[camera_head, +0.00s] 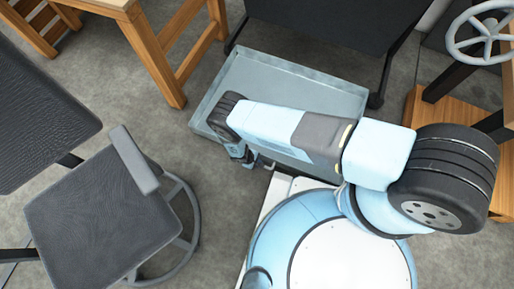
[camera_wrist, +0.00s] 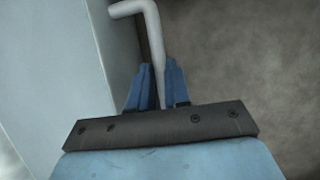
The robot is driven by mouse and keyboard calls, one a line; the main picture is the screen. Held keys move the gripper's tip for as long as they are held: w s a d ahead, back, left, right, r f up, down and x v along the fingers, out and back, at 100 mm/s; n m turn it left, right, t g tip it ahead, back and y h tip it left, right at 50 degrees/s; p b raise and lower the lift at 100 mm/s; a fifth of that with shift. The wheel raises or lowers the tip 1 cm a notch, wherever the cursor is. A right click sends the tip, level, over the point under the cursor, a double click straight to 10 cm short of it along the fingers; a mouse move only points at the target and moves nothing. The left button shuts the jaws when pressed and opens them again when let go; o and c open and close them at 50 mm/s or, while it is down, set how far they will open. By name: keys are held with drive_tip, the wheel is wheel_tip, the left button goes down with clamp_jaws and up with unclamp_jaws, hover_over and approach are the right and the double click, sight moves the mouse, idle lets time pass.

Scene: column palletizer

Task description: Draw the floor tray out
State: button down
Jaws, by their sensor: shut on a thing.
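The floor tray (camera_head: 290,82) is a shallow grey-blue metal tray on the floor, its far part by the dark panel at the top. My arm lies across its near part and hides some of it. My gripper (camera_head: 247,160) is low at the tray's near side. In the wrist view my gripper (camera_wrist: 159,80) has its two blue fingers shut on a pale grey bent rod, the tray's handle (camera_wrist: 151,28). The tray's side wall (camera_wrist: 60,60) stands to the left of the fingers there.
Dark chairs, one with a round foot ring (camera_head: 180,235), stand at the left. A wooden table (camera_head: 150,50) stands at the upper left. A handwheel (camera_head: 485,35) and wooden base (camera_head: 430,112) are at the right. Bare floor (camera_head: 200,165) shows between chair and tray.

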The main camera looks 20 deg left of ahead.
drive_tip(key=shift+s+d, duration=0.1)
drive_tip(key=shift+d, duration=0.1)
drive_tip(key=c, duration=1.5)
unclamp_jaws()
drive_tip(key=o, duration=0.4)
drive_tip(key=shift+a, duration=0.15)
drive_tip(key=v, duration=1.3)
drive_tip(key=shift+a+r, duration=0.15)
drive_tip(key=shift+r, duration=0.15)
